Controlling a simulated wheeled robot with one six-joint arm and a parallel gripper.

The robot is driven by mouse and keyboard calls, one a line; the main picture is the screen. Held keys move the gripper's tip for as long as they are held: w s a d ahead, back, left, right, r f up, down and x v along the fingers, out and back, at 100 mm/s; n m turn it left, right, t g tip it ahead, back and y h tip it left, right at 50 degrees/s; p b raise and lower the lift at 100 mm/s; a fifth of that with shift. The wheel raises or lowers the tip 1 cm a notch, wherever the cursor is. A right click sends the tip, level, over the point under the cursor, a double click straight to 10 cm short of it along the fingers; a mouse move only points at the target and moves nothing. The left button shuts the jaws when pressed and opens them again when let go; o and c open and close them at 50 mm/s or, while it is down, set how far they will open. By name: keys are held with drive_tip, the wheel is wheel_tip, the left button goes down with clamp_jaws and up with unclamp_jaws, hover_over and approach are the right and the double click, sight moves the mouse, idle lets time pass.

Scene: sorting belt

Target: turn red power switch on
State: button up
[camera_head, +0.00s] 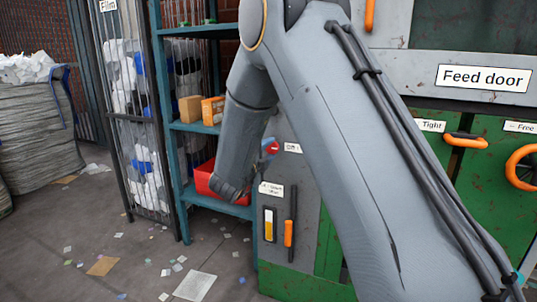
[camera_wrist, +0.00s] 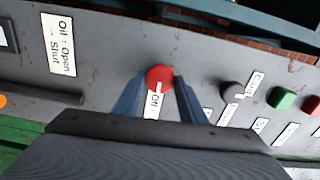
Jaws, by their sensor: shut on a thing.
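The red power switch (camera_wrist: 160,77) is a round red knob with a white mark on the grey panel. A white label with "Off" (camera_wrist: 153,105) is beside it. My gripper (camera_wrist: 161,84) has one blue finger on each side of the knob and is shut on it. In the head view the switch (camera_head: 273,148) shows as a small red spot at my gripper (camera_head: 269,150), with a label to its right. My arm covers much of the panel there, and the switch's exact angle is hard to tell.
A grey knob (camera_wrist: 233,91), a green button (camera_wrist: 283,98) and a red button (camera_wrist: 312,105) line the panel. An "Oil" label (camera_wrist: 59,44) is at the left. A blue shelf (camera_head: 194,127) with a red bin (camera_head: 203,181) stands close to my wrist.

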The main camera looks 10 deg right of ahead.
drive_tip(key=shift+m, duration=0.4)
drive_tip(key=o, duration=1.1)
drive_tip(key=shift+a, duration=0.1)
drive_tip(key=shift+c, duration=0.2)
drive_tip(key=v, duration=0.8)
drive_tip(key=shift+p, duration=0.3)
drive_tip(key=shift+w, duration=0.1)
